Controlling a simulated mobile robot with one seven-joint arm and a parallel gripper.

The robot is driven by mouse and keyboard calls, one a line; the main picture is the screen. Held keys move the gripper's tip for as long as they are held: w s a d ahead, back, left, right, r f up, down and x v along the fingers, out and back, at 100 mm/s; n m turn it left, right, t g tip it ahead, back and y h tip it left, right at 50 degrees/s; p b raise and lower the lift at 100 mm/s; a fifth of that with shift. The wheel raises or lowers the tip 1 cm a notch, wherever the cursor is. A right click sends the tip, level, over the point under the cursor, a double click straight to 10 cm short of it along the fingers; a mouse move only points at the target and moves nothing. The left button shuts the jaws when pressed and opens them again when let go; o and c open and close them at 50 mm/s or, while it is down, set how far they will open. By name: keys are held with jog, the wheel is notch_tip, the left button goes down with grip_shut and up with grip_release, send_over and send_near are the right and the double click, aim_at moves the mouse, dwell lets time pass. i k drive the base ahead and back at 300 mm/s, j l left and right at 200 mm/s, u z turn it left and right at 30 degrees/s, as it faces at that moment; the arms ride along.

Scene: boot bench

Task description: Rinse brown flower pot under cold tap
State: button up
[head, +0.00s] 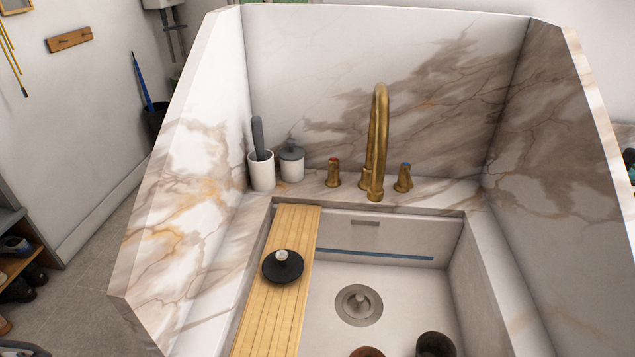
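A brown round-rimmed thing (367,352), probably the brown flower pot, is in the sink at the bottom edge of the head view, mostly cut off. A darker brown-grey open pot (436,344) stands to its right, also cut off. The brass tap spout (379,130) arches over the back of the sink. The brass handle with a blue top (404,178), the cold tap, is right of the spout. The brass handle with a red top (333,173) is left of it. No water shows from the spout. My gripper is not in view.
A wooden board (290,232) spans the left of the sink (340,283), with a black disc with a pale knob (283,267) on it. A white cup with a grey handle (262,169) and a grey-lidded jar (292,165) stand behind. High marble walls (400,70) enclose the back and sides.

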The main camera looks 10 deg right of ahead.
aim_at(406, 168)
jog(key=k+l+u, duration=0.2)
jog(key=l, duration=0.3)
jog(key=k+l+u, duration=0.15)
jog(key=l, duration=0.35)
jog(key=k+l+u, duration=0.2)
jog(key=l, duration=0.3)
jog(key=k+l+u, duration=0.2)
jog(key=l, duration=0.25)
jog(key=k+l+u, duration=0.15)
jog(key=l, duration=0.25)
jog(key=i+j+z, duration=0.1)
jog(key=j+z, duration=0.55)
jog(key=z, duration=0.15)
jog(key=i, duration=0.2)
